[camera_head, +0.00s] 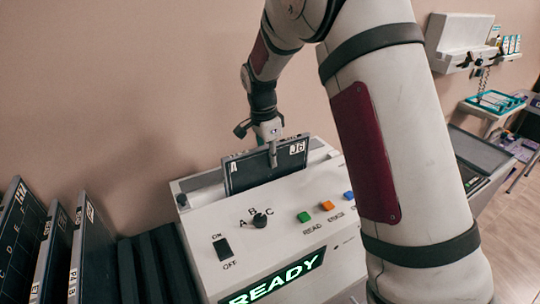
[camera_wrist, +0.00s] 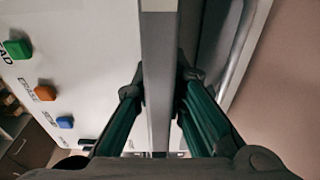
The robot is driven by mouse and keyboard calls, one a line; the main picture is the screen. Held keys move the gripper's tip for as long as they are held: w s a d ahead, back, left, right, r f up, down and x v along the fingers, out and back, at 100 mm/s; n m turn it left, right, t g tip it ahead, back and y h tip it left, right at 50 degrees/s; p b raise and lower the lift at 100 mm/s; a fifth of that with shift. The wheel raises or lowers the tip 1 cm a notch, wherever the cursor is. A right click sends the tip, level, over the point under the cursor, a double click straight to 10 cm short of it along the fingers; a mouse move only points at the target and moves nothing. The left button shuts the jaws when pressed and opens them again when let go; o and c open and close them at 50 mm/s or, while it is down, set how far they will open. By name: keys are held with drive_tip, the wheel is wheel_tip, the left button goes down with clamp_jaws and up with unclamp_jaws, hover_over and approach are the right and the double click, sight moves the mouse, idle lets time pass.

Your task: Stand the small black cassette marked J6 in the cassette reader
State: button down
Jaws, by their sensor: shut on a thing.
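The black cassette marked J6 (camera_head: 248,170) stands upright at the cassette reader (camera_head: 290,221), its lower part hidden inside the reader's slot behind the sloped panel. The label shows at its upper right corner. My gripper (camera_head: 272,153) comes from above and is shut on the cassette's top edge. In the wrist view my gripper (camera_wrist: 160,95) has a finger on each side of the cassette's pale edge (camera_wrist: 158,60). Whether the cassette rests on the slot bottom cannot be told. The reader's display reads READY.
Other black cassettes (camera_head: 88,250) stand in a rack at the left, beside dark empty-looking slots (camera_head: 150,265). The reader's panel has a knob (camera_head: 260,219) and green, orange and blue buttons (camera_head: 304,216). A wall unit and a small table (camera_head: 495,103) are at the far right.

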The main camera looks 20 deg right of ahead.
drive_tip(key=shift+f, duration=0.4)
drive_tip(key=c, duration=1.5)
unclamp_jaws()
drive_tip(key=shift+c, duration=0.2)
drive_tip(key=shift+r, duration=0.1)
drive_tip(key=r, duration=0.4)
drive_tip(key=a+r, duration=0.1)
drive_tip(key=r, duration=0.6)
drive_tip(key=shift+s+a+r, duration=0.1)
drive_tip(key=shift+a+r, duration=0.1)
drive_tip(key=shift+r, duration=0.15)
drive_tip(key=shift+r, duration=0.15)
drive_tip(key=shift+r+p, duration=0.95)
drive_tip(key=shift+r, duration=1.9)
